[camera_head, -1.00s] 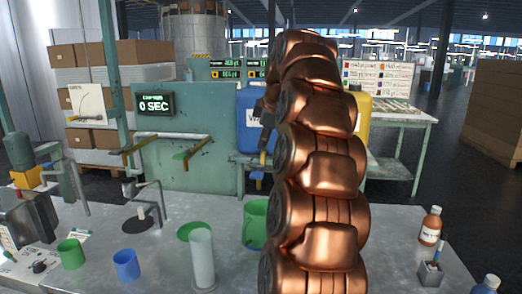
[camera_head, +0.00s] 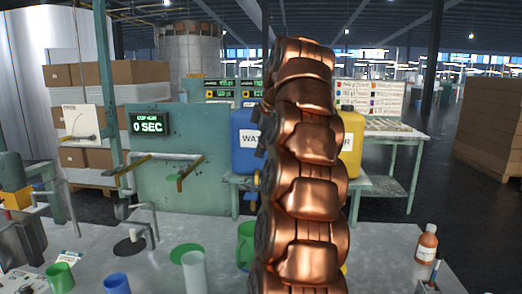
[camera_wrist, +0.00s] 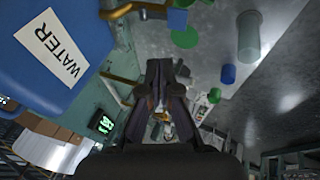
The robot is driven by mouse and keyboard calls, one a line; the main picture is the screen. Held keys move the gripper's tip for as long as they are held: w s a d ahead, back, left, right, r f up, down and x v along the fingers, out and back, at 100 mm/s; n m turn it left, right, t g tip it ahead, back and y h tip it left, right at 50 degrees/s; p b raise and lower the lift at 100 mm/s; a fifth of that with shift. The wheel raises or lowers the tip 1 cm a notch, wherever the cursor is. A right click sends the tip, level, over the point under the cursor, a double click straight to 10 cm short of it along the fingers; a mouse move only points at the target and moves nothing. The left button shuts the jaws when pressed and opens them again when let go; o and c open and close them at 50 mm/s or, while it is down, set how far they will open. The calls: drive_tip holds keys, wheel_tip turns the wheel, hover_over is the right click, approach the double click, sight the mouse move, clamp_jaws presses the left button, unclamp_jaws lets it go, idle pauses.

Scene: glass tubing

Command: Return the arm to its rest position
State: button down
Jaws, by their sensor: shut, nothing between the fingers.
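My copper arm (camera_head: 305,170) stands upright in the middle of the head view, folded in a column above the workbench. In the head view my gripper is mostly hidden behind the arm. In the wrist view my gripper (camera_wrist: 167,75) shows at the centre, its dark fingers together and empty. It is in the air, touching nothing that I can see. A blue water container (camera_wrist: 60,50) is at the left of the wrist view.
On the bench (camera_head: 90,240) stand a clear cylinder (camera_head: 195,272), a green cup (camera_head: 60,275), a blue cup (camera_head: 117,284) and a brown bottle (camera_head: 427,244). Behind are a green panel (camera_head: 180,190), the blue container (camera_head: 245,145) and a yellow container (camera_head: 352,150).

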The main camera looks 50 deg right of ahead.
idle(0.4)
drive_tip(key=s+a+f+m+g+y+p, duration=0.15)
drive_tip(key=a+f, duration=0.25)
drive_tip(key=a, duration=0.9)
drive_tip(key=s+a+f+m+g+y+p, duration=0.1)
drive_tip(key=a+f+g+p, duration=0.2)
drive_tip(key=a, duration=1)
drive_tip(key=s+a+f+m+p, duration=0.1)
drive_tip(key=s+a+f, duration=0.2)
drive_tip(key=s+f, duration=0.2)
drive_tip(key=s+a+f+m+g+p, duration=0.1)
drive_tip(key=s+a+f, duration=0.3)
drive_tip(key=s, duration=0.7)
drive_tip(key=s+a+f+m+g+h+p, duration=0.1)
drive_tip(key=s+a+f+m+p, duration=0.1)
drive_tip(key=s+f, duration=0.4)
drive_tip(key=shift+s+a+f+m, duration=0.3)
drive_tip(key=shift+s+a+m, duration=0.25)
drive_tip(key=shift+s+a, duration=0.45)
drive_tip(key=shift+w+g, duration=0.1)
drive_tip(key=shift+g, duration=0.15)
